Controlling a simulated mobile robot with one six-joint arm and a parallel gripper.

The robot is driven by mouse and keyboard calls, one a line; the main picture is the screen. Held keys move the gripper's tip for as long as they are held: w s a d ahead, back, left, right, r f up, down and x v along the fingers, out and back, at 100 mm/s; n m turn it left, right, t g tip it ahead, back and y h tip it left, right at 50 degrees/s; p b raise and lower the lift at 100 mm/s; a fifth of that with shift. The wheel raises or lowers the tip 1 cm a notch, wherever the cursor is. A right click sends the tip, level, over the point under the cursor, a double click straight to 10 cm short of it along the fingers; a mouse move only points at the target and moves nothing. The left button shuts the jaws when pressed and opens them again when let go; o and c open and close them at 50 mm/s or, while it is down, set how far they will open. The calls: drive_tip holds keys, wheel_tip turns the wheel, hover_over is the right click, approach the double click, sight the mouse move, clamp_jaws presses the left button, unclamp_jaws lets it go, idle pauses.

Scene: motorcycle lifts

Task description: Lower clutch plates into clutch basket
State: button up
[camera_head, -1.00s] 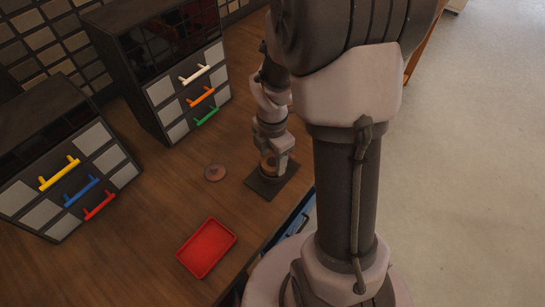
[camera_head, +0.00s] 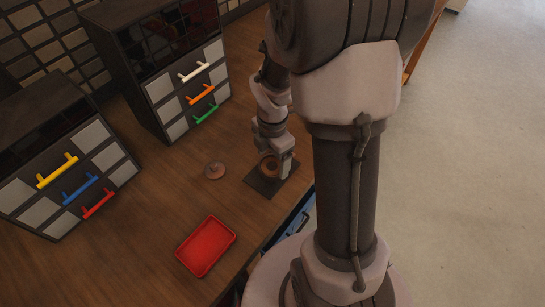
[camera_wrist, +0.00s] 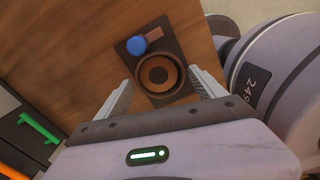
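The clutch basket (camera_wrist: 158,93) is a dark round cup on a dark square plate (camera_wrist: 170,52). A copper-brown ring, apparently the clutch plates (camera_wrist: 143,76), shows inside its rim, around a dark centre. I cannot tell how deep the ring sits. My gripper (camera_wrist: 160,75) is open, with one finger on each side of the basket in the wrist view and nothing visible between them. In the head view the basket (camera_head: 266,167) is partly hidden by my gripper (camera_head: 285,167), which is close above it.
A blue knob (camera_wrist: 136,45) and a brown tab (camera_wrist: 153,33) are on the plate beside the basket. A red tray (camera_head: 206,246) is nearer. Drawer cabinets (camera_head: 190,95) stand behind on the wooden bench.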

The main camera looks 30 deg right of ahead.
wheel_tip(320, 180, up, 18)
drive_tip(key=p, duration=0.6)
drive_tip(key=shift+f, duration=0.25)
